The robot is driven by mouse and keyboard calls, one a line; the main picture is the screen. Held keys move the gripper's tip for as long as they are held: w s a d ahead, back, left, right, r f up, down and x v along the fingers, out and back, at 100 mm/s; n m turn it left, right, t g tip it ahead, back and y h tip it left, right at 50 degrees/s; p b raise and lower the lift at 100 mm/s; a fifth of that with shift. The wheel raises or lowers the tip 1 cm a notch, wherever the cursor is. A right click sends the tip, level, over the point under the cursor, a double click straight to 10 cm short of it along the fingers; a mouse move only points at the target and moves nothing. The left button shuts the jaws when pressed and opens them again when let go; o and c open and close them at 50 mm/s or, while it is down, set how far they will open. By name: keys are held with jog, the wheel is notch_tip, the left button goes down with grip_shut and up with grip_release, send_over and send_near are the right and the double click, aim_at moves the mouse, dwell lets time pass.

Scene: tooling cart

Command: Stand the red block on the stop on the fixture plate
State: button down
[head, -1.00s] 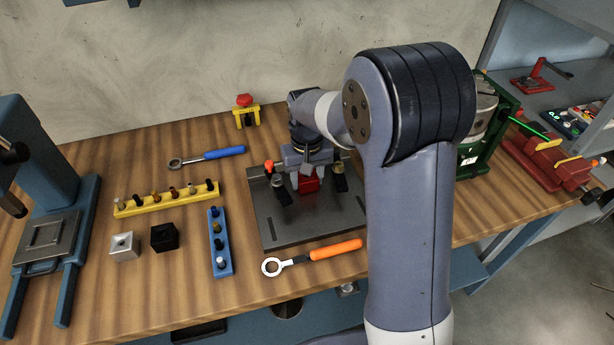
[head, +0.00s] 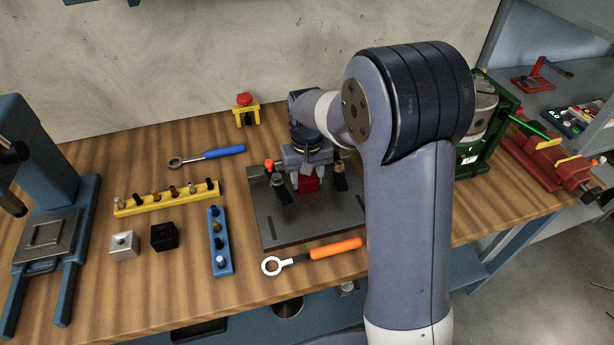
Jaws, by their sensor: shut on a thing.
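The red block (head: 309,185) is between the fingers of my gripper (head: 309,188), which is shut on it over the dark fixture plate (head: 290,232). The block's upper part is hidden by my gripper. I cannot tell whether its underside touches the plate or the stop. The stop itself cannot be made out clearly behind my gripper. An orange-red knob (head: 269,164) shows at the plate's left back, beside my gripper. My arm covers the plate's right side.
An orange-handled ring wrench (head: 335,249) lies in front of the plate. A blue peg rack (head: 220,250), yellow peg rack (head: 165,199), silver block (head: 124,246) and black block (head: 164,237) stand to the left. A blue-handled wrench (head: 207,157) lies behind them.

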jog(key=shift+c, duration=1.2)
grip_release()
jog(key=shift+r+p, duration=2.4)
jog(key=shift+r, duration=0.65)
jog(key=shift+d, duration=0.1)
